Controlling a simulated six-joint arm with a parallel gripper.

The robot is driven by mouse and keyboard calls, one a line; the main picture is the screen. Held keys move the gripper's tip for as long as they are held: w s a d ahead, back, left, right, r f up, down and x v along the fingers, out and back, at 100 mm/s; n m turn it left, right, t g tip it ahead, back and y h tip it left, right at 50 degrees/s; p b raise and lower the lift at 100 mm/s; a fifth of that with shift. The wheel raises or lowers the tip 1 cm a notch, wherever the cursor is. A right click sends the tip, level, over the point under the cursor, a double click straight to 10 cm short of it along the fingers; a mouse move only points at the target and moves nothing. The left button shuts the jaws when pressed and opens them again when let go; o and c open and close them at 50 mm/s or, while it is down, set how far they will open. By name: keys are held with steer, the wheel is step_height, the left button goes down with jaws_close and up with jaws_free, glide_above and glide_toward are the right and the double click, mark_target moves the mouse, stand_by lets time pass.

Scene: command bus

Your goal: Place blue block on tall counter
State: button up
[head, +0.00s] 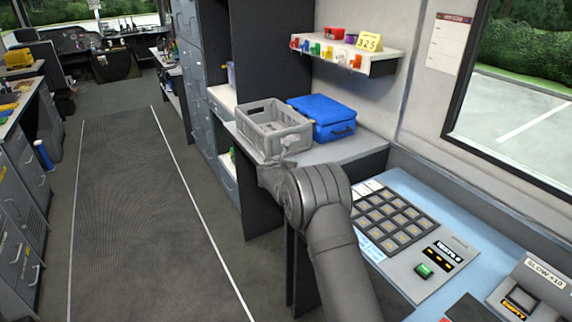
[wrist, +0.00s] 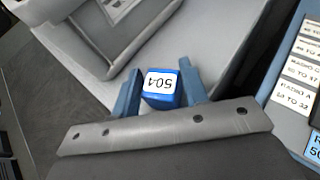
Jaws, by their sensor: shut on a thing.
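A blue block (wrist: 162,92) with a white label reading 504 sits between the two fingers of my gripper (wrist: 160,78) in the wrist view. The gripper is shut on it. In the head view my wrist hides both block and fingers. The tall counter (head: 335,153) is the grey surface at centre, bearing a crate and a blue case. Its light grey top also shows in the wrist view (wrist: 215,35), beyond the block. My arm reaches up to the counter's front edge; I cannot tell the block's height above it.
Bare counter lies in front of the case. A wall shelf (head: 345,52) hangs above.

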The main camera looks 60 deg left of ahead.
steer(key=shift+f, duration=0.2)
steer(key=o, duration=1.1)
steer(key=shift+c, duration=0.2)
steer(key=shift+r, duration=0.1)
steer(key=shift+r, duration=0.15)
steer(key=shift+s+d+r, duration=0.15)
steer(key=shift+s+d, duration=0.1)
steer(key=shift+s, duration=0.05)
steer(key=v, duration=1.1)
